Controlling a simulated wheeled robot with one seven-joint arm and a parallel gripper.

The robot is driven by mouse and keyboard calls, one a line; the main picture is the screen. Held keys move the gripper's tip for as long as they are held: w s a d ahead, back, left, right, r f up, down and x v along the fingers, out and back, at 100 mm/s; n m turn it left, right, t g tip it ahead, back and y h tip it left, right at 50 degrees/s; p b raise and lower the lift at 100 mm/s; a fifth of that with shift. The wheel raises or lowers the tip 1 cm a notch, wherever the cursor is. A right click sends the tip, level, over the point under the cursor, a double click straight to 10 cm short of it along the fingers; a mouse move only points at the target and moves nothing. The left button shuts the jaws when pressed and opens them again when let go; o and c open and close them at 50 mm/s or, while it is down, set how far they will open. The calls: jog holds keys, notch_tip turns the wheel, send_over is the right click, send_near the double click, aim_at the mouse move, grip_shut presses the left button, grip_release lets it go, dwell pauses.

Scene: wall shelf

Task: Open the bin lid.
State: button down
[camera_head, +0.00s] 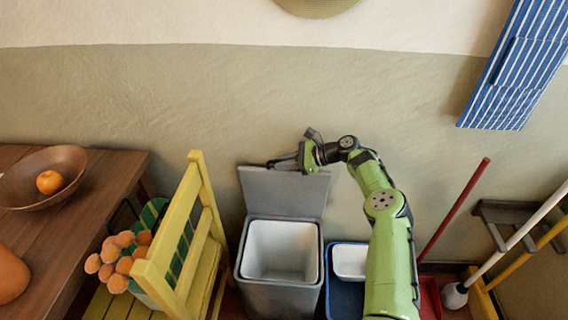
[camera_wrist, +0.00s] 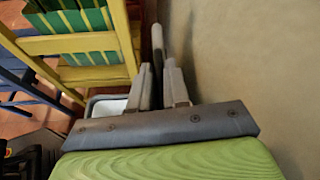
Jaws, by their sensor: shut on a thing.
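The grey bin (camera_head: 281,298) stands against the wall, with a white inner liner (camera_head: 282,250). Its flat grey lid (camera_head: 285,193) stands upright at the back of the bin, so the opening shows. My gripper (camera_head: 272,164) is at the top edge of the lid and is shut on it. In the wrist view, my two fingers (camera_wrist: 161,88) are close together with the lid (camera_wrist: 157,42) seen edge-on between them. A small part of the white liner (camera_wrist: 106,106) shows to the left of the fingers there.
A yellow chair (camera_head: 190,240) stands close to the left of the bin. A blue tub (camera_head: 340,290) holding a white container is on its right. A red-handled pole (camera_head: 455,208) leans further right. The wall (camera_head: 120,95) is right behind the lid.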

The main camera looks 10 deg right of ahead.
jog(key=shift+f, duration=0.25)
jog(key=c, duration=1.5)
grip_release()
jog(key=shift+d, duration=0.1)
jog(key=shift+o, duration=0.2)
jog(key=shift+r, duration=0.15)
jog(key=p+v, duration=0.4)
jog(key=v, duration=1.1)
jog(key=shift+d, duration=0.3)
jog(key=shift+r, duration=0.1)
